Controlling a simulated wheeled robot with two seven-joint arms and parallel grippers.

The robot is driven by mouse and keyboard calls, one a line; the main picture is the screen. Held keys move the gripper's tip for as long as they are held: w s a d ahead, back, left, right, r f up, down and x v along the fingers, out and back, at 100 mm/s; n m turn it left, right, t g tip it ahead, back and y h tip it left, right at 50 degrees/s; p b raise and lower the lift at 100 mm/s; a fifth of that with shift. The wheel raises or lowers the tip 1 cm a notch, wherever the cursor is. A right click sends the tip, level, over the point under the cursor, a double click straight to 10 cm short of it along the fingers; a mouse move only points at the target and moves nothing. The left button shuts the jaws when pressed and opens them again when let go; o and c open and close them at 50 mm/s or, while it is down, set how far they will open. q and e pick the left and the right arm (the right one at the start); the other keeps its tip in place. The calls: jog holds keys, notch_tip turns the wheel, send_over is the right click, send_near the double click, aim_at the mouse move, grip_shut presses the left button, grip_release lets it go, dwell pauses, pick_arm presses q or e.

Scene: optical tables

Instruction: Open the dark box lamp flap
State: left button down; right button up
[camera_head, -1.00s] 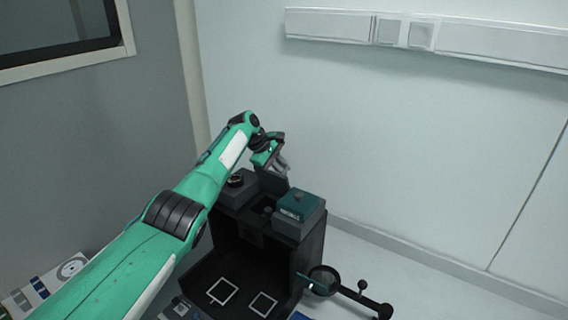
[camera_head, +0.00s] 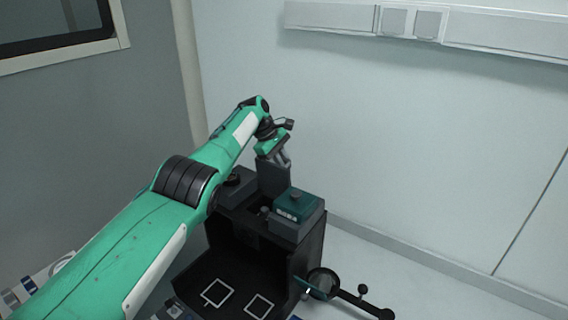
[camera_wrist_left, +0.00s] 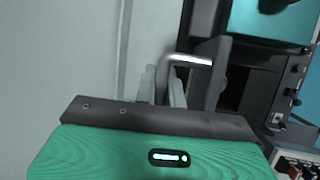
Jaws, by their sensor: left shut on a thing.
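The dark box (camera_head: 312,250) stands in the lower middle of the head view, its front open. The lamp flap (camera_head: 272,178) is a grey plate standing raised at the back of the box's top. My left gripper (camera_head: 284,158) is at the flap's upper edge, shut on the flap's handle. In the left wrist view the bent metal handle (camera_wrist_left: 190,60) runs from my left fingers (camera_wrist_left: 162,88) to the grey flap (camera_wrist_left: 218,72). The exact contact between fingers and handle is partly hidden. My right gripper is in neither view.
A teal-topped block (camera_head: 297,204) and a grey block with a black knob (camera_head: 234,181) sit on the box's top, either side of the flap. White square frames (camera_head: 218,293) lie inside. A round lens on a black arm (camera_head: 323,284) stands at right.

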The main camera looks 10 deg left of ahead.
pick_arm(q)
jog(key=shift+s+f, duration=0.15)
jog(key=shift+f, duration=0.25)
jog(key=c, duration=1.5)
grip_release()
jog(key=shift+r, duration=0.15)
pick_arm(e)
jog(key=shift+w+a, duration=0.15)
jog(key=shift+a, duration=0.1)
